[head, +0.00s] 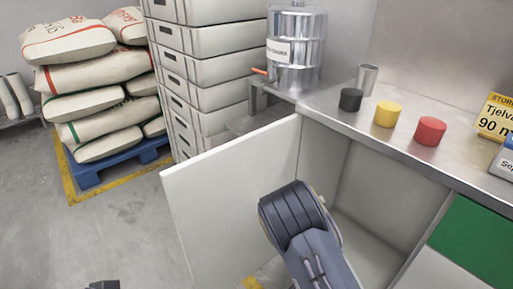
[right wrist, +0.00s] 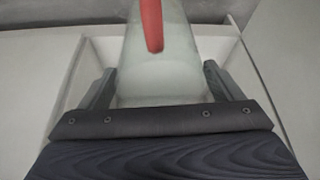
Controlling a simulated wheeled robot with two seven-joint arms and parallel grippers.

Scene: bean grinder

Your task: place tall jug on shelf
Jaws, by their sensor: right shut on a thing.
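In the right wrist view the tall jug (right wrist: 135,75) is a pale, see-through vessel with a red strip, perhaps its handle, down its front. My right gripper (right wrist: 158,85) is shut on it, one finger on each side. The jug's top and base are out of that view. In the head view my right arm reaches down in front of the open cabinet and hides its gripper and the jug. The open cabinet (head: 375,205) under the counter has a bare grey inside; no separate shelf board is clear. A dark tip at the bottom left may be my left gripper (head: 103,285).
The white cabinet door (head: 225,195) stands open to the left. The steel counter (head: 335,108) holds a metal urn (head: 297,60), a metal cup (head: 367,79), and black, yellow and red lidded pots. Stacked crates (head: 205,75) and sacks (head: 95,90) stand left.

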